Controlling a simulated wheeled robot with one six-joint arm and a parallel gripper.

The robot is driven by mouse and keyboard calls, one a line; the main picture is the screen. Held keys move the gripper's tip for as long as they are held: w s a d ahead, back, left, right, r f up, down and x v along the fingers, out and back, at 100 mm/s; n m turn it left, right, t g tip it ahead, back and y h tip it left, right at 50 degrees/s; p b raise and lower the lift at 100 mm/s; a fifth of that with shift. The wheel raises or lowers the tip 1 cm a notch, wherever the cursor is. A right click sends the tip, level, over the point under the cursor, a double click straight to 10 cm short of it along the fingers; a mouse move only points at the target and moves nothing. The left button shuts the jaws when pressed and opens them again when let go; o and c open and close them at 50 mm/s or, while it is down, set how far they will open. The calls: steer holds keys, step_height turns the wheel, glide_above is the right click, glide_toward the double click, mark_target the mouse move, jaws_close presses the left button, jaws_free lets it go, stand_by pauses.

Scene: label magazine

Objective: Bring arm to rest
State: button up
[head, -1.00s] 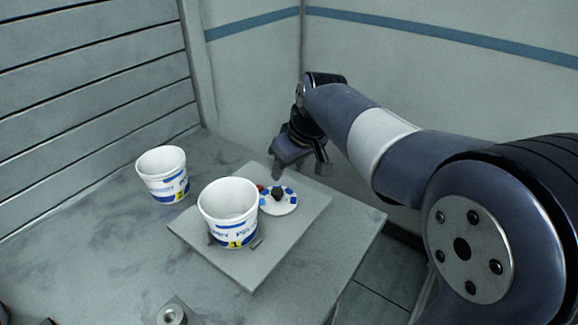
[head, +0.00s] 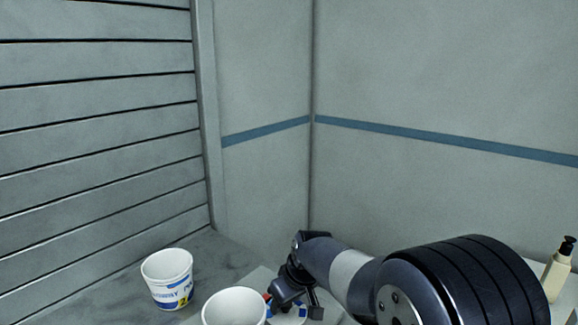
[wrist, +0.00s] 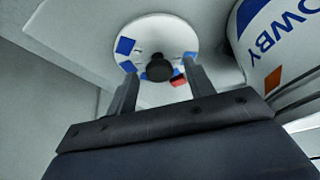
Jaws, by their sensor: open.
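My gripper (head: 294,308) is low at the bottom of the head view, beside the near white tub. In the wrist view my gripper (wrist: 160,74) has its two fingers apart and nothing clamped between them. A white round disc (wrist: 150,32) with blue patches, a red patch and a black knob (wrist: 158,67) lies beyond the fingertips. The knob appears between the fingers in that view; the height gap cannot be told. In the head view the disc (head: 290,319) is partly hidden by the gripper and cut by the frame edge.
The near white tub (head: 234,302) stands left of my gripper and shows close on the right in the wrist view (wrist: 262,32). Another white tub (head: 168,280) stands farther left. A pump bottle (head: 559,270) is at far right. Slatted and plain walls close off the back.

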stand_by(0.3)
steer(key=v, duration=1.1)
steer(key=x, duration=1.1)
steer(key=shift+f, duration=0.2)
steer(key=shift+d+r+n, duration=0.1)
steer(key=shift+r+n, duration=0.1)
steer(key=shift+n, duration=0.3)
steer(key=n+g+y, duration=0.1)
steer(key=n, duration=0.3)
steer(key=shift+w+r+p, duration=0.1)
steer(key=shift+w+p, duration=0.05)
steer(key=shift+p, duration=0.25)
steer(key=n+g+p, duration=0.1)
steer(key=n, duration=0.1)
steer(key=n+g+p, duration=0.1)
steer(key=n+p, duration=0.1)
steer(key=n, duration=0.1)
steer(key=shift+w+d+r+y, duration=0.15)
steer(key=shift+w+y, duration=0.05)
steer(key=shift+y, duration=0.2)
steer(key=s+d+r+m+b, duration=0.1)
steer(key=d+r, duration=0.3)
steer(key=r, duration=0.5)
steer(key=shift+d+r+m, duration=0.2)
steer(key=shift+r+m, duration=0.05)
steer(key=shift+m, duration=0.15)
